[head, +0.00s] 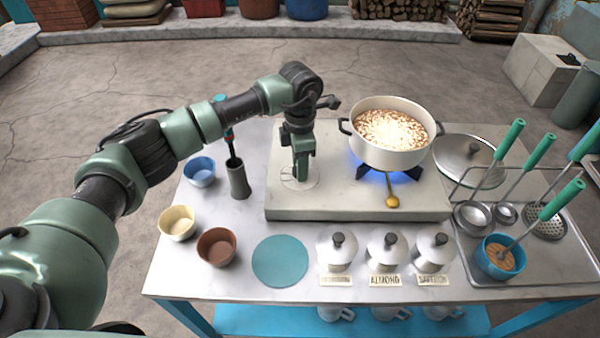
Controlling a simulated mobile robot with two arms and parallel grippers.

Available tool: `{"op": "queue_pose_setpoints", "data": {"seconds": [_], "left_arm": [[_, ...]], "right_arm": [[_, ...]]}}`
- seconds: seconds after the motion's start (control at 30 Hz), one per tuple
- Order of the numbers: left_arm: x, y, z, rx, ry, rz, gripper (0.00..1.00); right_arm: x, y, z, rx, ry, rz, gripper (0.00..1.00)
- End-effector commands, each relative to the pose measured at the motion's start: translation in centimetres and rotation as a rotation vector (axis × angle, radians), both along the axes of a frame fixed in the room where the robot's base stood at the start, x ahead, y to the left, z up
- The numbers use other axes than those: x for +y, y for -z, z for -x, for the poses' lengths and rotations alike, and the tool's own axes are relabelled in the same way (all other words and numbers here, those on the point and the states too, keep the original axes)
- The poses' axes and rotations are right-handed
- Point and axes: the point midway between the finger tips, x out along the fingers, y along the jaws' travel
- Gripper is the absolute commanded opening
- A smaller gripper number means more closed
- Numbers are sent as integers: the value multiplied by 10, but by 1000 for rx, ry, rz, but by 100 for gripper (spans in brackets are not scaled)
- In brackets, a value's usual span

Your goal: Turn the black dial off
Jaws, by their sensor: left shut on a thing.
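The stove (340,208) is a pale slab with a round ring mark (316,182) at its left. My left gripper (300,175) points straight down over that ring. It is shut on what appears to be the black dial, which its fingers hide almost wholly. How far the dial is turned cannot be seen. A blue flame (374,179) burns under a white pot (388,155) of frothy, brown-flecked milk. A brass knob (392,202) sits at the stove's front. My right gripper is not in view.
Blue (200,178), cream (177,230) and brown (217,253) bowls and a dark grey holder (238,188) stand left of the stove. Green-handled ladles (538,150) and a pot lid (467,154) are right.

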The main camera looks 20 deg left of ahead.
Motion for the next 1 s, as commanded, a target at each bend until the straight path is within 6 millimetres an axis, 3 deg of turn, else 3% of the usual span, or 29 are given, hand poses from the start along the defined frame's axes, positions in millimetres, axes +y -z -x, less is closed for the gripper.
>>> {"op": "queue_pose_setpoints", "data": {"seconds": [0.03,0.4,0.7,1.0], "left_arm": [[1,4,-1,-5,43,-1,0],[1,3,-1,-4,375,-1,0],[0,0,-1,-4,561,0,0],[0,-1,-1,-3,642,1,0]], "right_arm": [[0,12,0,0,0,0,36],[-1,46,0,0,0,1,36],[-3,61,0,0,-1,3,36],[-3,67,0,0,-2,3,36]]}}
